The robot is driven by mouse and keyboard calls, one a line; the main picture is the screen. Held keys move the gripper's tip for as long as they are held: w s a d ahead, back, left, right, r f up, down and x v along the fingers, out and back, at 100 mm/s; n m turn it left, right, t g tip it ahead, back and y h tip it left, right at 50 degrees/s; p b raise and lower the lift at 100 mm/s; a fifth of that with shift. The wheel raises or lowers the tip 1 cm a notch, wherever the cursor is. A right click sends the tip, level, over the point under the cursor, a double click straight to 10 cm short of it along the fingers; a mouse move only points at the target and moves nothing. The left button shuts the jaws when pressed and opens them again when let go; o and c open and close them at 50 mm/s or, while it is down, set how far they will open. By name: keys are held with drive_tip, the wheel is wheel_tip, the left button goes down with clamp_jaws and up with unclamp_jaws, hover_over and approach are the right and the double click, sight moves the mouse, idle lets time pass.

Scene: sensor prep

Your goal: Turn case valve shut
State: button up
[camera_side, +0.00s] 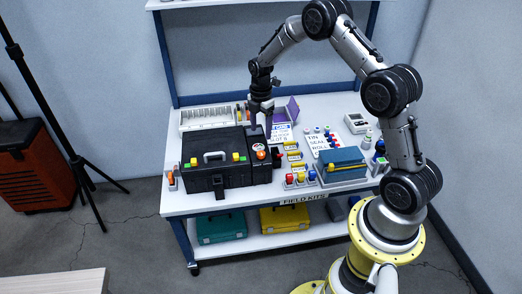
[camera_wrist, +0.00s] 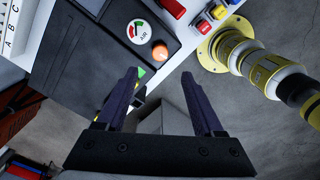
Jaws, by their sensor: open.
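The black case (camera_side: 215,178) stands at the left of the bench, lid closed, with a grey handle and yellow and green latches. On its right end is a panel with an orange valve knob (camera_side: 261,155), beside a round red and green gauge. The wrist view shows the knob (camera_wrist: 159,50) and the gauge marked AIR (camera_wrist: 138,31). My gripper (camera_wrist: 161,73) is open and empty, with its two dark fingers apart. The knob lies just beyond the fingertips in that picture, roughly between their lines. In the side view my gripper (camera_side: 257,130) hangs above the back right of the case, apart from the knob.
A white compartment tray (camera_side: 206,118) lies behind the case, and a purple bin (camera_side: 292,108) stands right of my gripper. Coloured buttons (camera_side: 300,178) and a blue box (camera_side: 342,160) are to the right. Little bench is free beside the knob.

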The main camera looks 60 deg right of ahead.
sight(261, 152)
wheel_tip(261, 152, down, 10)
drive_tip(key=shift+f, duration=0.1)
idle(0.4)
clamp_jaws()
